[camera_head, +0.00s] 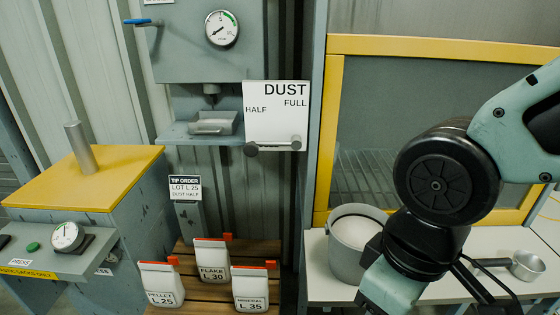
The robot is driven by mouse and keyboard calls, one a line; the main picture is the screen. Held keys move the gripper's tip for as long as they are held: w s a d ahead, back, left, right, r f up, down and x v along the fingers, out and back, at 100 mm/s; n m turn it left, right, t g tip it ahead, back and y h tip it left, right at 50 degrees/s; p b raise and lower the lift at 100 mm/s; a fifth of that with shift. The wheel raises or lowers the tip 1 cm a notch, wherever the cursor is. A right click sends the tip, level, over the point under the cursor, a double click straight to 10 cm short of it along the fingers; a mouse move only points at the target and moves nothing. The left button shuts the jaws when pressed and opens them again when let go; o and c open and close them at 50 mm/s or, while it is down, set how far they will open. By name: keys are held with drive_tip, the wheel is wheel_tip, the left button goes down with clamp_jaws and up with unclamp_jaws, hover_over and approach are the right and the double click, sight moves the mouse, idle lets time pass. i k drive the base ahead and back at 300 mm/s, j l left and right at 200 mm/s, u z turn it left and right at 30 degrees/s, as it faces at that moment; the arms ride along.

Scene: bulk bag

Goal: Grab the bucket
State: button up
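A grey bucket (343,262) stands upright on the pale worktop (325,285), right of centre. Its inside looks whitish, and I cannot tell whether that is a filling or its lining. My arm comes in from the right and bends down in front of the bucket's right side, hiding part of it. The lower end of my arm runs out of the bottom edge of the picture. My gripper is not visible, so its place relative to the bucket cannot be told.
A metal scoop (526,266) lies on the worktop at the right. A yellow-framed screen (331,130) rises behind the bucket. Several labelled bags, one marked PELLET (161,284), stand on a wooden pallet (205,295). A grey tray (213,122) sits below the gauge (221,28).

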sight(349, 226)
drive_tip(key=l, duration=0.9)
drive_tip(key=i+l, duration=0.15)
drive_tip(key=l, duration=0.75)
